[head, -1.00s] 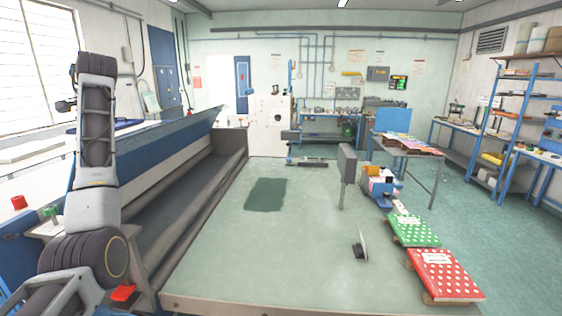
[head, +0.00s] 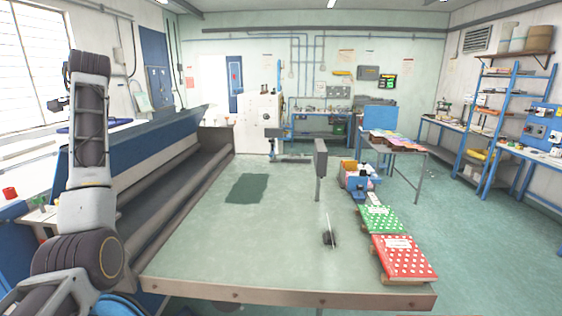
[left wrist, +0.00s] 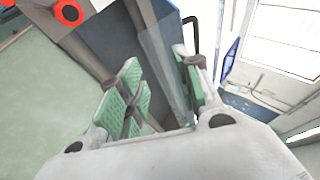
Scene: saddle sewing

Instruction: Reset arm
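My left arm rises upright at the left edge of the head view, bent at the top. Its gripper is largely hidden there behind the arm. In the left wrist view my left gripper (left wrist: 160,95) is open, with its green-padded fingers spread apart and nothing between them. My right arm and gripper are not in view. The green worktable (head: 270,240) lies ahead, and the left arm stands to its left. A green dotted booklet (head: 381,219) and a red dotted booklet (head: 403,257) lie at its right edge.
A long blue machine (head: 130,150) with rollers runs along the table's left side. A grey post (head: 320,165) and a small dark upright item (head: 329,237) stand on the table. A blue shelf rack (head: 495,130) is at right. Floor at right is clear.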

